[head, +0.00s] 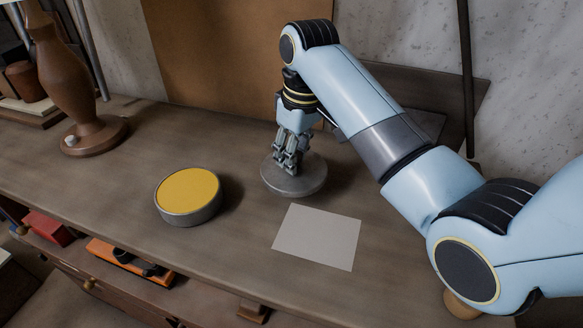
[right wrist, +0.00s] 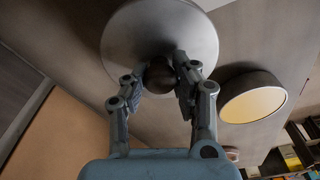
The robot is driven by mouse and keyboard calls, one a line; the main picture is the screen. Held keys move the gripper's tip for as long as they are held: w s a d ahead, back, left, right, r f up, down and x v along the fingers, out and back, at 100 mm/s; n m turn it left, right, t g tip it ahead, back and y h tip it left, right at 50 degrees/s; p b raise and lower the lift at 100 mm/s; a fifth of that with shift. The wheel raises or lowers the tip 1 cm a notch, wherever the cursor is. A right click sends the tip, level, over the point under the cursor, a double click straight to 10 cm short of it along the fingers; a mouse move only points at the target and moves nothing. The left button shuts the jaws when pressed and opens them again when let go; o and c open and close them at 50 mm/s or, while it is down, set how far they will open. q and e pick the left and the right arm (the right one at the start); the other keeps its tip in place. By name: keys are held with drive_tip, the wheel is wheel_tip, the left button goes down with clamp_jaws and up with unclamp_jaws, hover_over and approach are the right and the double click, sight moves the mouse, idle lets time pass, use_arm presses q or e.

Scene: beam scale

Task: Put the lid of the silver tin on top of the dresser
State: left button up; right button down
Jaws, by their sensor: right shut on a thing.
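The lid (head: 305,184) is a round grey metal disc over the dresser top (head: 120,170), right of the silver tin. My right gripper (head: 288,163) points down and is shut on the lid's dark round knob (right wrist: 160,76). In the right wrist view the lid (right wrist: 135,33) fills the top middle. I cannot tell whether the lid touches the wood or hangs just above it. The silver tin (head: 186,218) stands uncovered on the dresser top, its inside yellow; it also shows in the right wrist view (right wrist: 234,117). My left gripper is not in view.
A pale card (head: 318,237) lies in front of the lid. A brown lamp base (head: 95,135) stands at the back left. Bare wood surrounds the tin.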

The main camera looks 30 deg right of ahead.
drive_tip(key=shift+w+a+f, duration=0.15)
drive_tip(key=shift+a+f, duration=0.05)
drive_tip(key=shift+f, duration=0.05)
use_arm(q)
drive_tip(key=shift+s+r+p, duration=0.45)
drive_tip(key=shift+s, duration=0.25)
use_arm(e)
drive_tip(key=shift+f, duration=1.95)
drive_tip(key=c, duration=1.1)
unclamp_jaws()
drive_tip(key=shift+f, duration=0.1)
drive_tip(key=shift+o, duration=0.2)
drive_tip(key=r, duration=0.3)
drive_tip(key=r+b, duration=0.1)
drive_tip(key=r, duration=0.3)
drive_tip(key=s+r, duration=0.1)
drive_tip(key=r, duration=0.3)
drive_tip(key=shift+d+r, duration=0.1)
drive_tip(key=shift+d, duration=0.1)
drive_tip(key=shift+s+r, duration=0.15)
drive_tip(key=shift+r, duration=0.35)
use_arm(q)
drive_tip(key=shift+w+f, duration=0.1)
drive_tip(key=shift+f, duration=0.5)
